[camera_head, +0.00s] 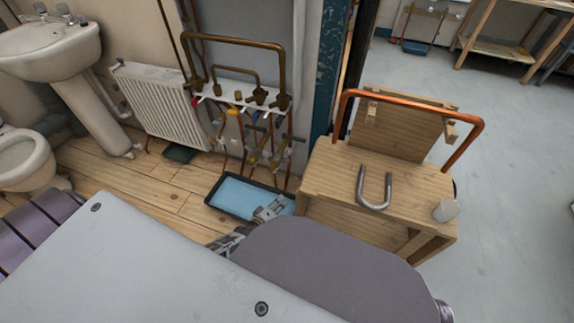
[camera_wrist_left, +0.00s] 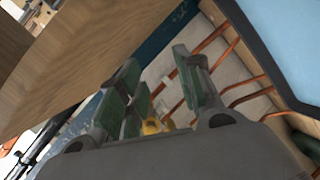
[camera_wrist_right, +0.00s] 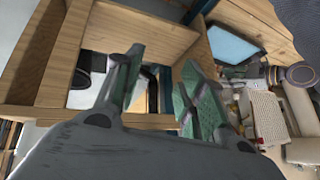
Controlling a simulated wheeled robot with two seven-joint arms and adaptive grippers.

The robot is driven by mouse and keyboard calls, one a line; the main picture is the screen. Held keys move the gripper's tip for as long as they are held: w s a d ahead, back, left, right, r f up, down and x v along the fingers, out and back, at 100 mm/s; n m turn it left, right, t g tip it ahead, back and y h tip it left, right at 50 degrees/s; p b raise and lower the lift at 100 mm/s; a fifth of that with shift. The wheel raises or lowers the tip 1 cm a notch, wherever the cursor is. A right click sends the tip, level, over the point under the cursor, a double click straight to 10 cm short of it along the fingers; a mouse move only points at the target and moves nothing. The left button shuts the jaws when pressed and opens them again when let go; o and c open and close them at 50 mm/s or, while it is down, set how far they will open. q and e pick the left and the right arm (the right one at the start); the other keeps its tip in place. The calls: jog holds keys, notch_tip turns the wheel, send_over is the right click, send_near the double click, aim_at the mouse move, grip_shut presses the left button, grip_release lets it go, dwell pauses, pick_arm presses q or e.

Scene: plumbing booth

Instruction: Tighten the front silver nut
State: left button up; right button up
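The pipework on the wall board (camera_head: 240,98) has copper pipes, brass fittings and small grey fittings (camera_head: 275,160) low down. The front silver nut is too small to single out there. My left gripper (camera_head: 272,208) is over the right end of the blue tray, below and apart from the pipework. In the left wrist view its green-padded fingers (camera_wrist_left: 160,75) are apart, with nothing clearly held; copper pipes (camera_wrist_left: 212,40) and a yellow part (camera_wrist_left: 151,126) show beyond them. My right gripper (camera_wrist_right: 160,75) is open and empty in its wrist view, facing a wooden bench; it is hidden in the head view.
The blue tray (camera_head: 238,194) lies on the floor below the pipework. The wooden bench (camera_head: 335,180) at right holds a U-shaped grey pipe (camera_head: 374,204), a bent copper pipe (camera_head: 410,100) and a pale cup (camera_head: 446,209). A radiator (camera_head: 160,103) and sink (camera_head: 48,45) are at left.

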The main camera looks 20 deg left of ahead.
aim_at(287, 160)
pick_arm(q)
notch_tip(287, 160, up, 10)
jog(key=w+a+n+t+y, duration=0.2)
jog(key=n+t+y, duration=0.1)
jog(key=n, duration=0.7)
jog(key=shift+w+a+t, duration=0.15)
jog(key=shift+w+t, duration=0.05)
jog(key=shift+t, duration=0.4)
pick_arm(e)
jog(key=shift+s+d+f+g+h, duration=0.1)
jog(key=shift+s+d+g+h, duration=0.1)
jog(key=shift+s+g, duration=0.25)
jog(key=shift+s+d+g+h, duration=0.1)
jog(key=shift+s+d+g, duration=0.15)
jog(key=shift+s, duration=0.35)
pick_arm(q)
jog(key=shift+w+f, duration=0.1)
jog(key=shift+f, duration=0.05)
